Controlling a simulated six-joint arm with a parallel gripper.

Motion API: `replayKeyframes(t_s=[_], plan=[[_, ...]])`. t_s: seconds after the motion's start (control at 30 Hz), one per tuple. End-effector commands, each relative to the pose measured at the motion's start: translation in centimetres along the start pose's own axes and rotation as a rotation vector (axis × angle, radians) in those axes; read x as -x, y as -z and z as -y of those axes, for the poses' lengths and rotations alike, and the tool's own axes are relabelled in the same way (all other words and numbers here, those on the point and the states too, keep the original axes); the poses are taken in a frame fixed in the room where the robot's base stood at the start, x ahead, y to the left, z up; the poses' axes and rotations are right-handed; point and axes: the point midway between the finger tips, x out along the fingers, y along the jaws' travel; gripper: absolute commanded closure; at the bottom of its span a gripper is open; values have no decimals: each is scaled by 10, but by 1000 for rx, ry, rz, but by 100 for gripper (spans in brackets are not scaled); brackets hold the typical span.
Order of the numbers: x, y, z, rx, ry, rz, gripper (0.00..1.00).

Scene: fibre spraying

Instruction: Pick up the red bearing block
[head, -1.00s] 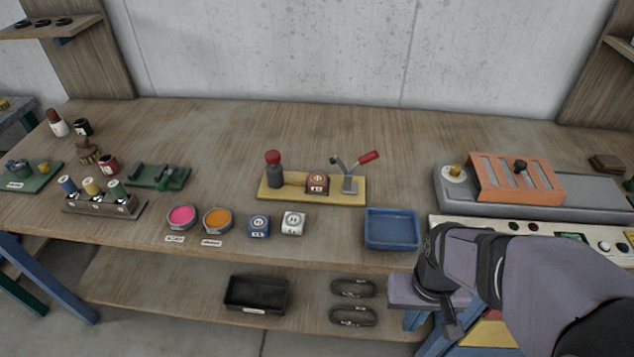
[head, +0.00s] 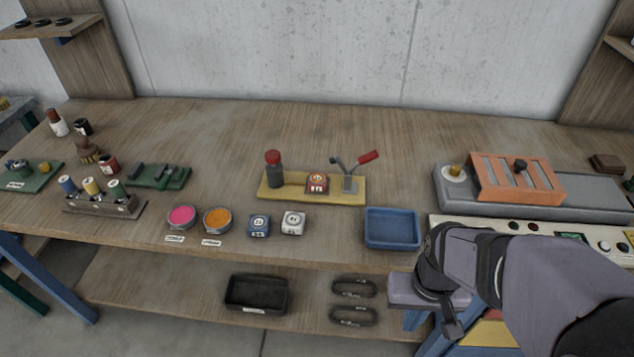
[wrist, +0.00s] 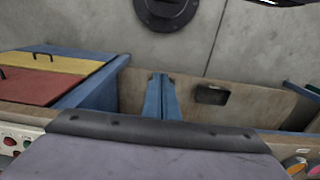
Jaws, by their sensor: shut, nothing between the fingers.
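The red bearing block (head: 317,183) is a small red cube with a pale round mark on top and white lettering on its front. It sits on a yellow fixture board (head: 355,197), between a dark red-topped post (head: 274,170) and a lever clamp with a red handle (head: 368,157). The clamp's handle is raised to the right, and the block's top is uncovered. My purple-grey arm is at the lower right of the head view, well away from the block. The wrist view does not show the block.
A blue block (head: 260,226) and a white block (head: 293,223) stand in front of the fixture. A blue tray (head: 391,243) is to their right. Pink and orange pots (head: 217,218) are to the left. An orange-framed machine (head: 515,179) occupies the right. Bare tabletop lies behind the fixture.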

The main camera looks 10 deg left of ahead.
Motion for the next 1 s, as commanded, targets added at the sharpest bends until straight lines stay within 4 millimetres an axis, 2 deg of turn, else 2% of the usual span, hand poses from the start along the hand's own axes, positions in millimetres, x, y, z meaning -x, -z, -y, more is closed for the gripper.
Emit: replayKeyframes(t_s=[0.17,0.4,0.43,0.77,0.87,1.0], plan=[[0,0,0,0,0,0,98],[0,0,0,0,0,0,40],[0,0,0,0,0,0,38],[0,1,0,19,-7,-2,38],[0,7,-1,94,-36,-9,38],[1,26,-2,335,-129,-38,38]])
